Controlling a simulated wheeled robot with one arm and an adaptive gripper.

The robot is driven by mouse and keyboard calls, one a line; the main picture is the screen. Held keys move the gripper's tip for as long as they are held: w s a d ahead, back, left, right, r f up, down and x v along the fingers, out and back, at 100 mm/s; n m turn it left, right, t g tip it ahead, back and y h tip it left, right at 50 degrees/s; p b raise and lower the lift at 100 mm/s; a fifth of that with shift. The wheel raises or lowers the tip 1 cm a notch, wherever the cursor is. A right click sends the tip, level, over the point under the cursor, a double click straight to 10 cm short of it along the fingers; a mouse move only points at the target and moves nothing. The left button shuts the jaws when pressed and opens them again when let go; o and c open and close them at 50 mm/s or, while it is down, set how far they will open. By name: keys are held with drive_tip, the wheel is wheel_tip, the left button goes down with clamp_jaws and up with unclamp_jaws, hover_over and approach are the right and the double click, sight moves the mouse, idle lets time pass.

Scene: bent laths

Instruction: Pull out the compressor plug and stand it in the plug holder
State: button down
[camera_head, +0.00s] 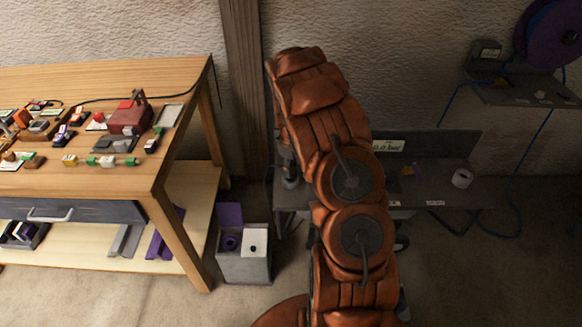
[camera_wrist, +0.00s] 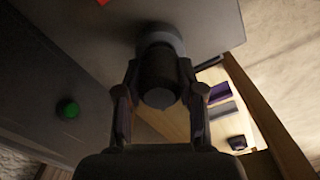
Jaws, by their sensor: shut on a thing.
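In the wrist view my gripper (camera_wrist: 158,72) is shut on a dark, round, stubby plug (camera_wrist: 158,82), with one finger on each side of it. A lighter grey collar (camera_wrist: 160,38) sits behind the plug, against a broad grey surface. I cannot tell whether the plug is still seated there. A round green button (camera_wrist: 67,108) is on the dark face to the left. In the head view my brown arm hides much of the grey bench (camera_head: 455,197), and I cannot clearly make out the gripper or the plug there. I cannot identify the plug holder for certain.
A wooden workbench (camera_head: 190,85) with many small parts stands at the left. A grey bin (camera_head: 245,268) with purple and white pieces is on the floor beside it. A pressure display (camera_head: 388,146) and a white roll (camera_head: 462,178) are at the grey bench. Blue hose (camera_head: 514,180) hangs at the right.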

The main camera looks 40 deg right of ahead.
drive_tip(key=shift+f+b, duration=0.7)
drive_tip(key=shift+f, duration=0.2)
idle(1.4)
drive_tip(key=c, duration=0.6)
unclamp_jaws()
drive_tip(key=shift+c, duration=0.2)
drive_tip(key=o, duration=0.5)
drive_tip(key=shift+r, duration=0.1)
drive_tip(key=shift+r, duration=3.65)
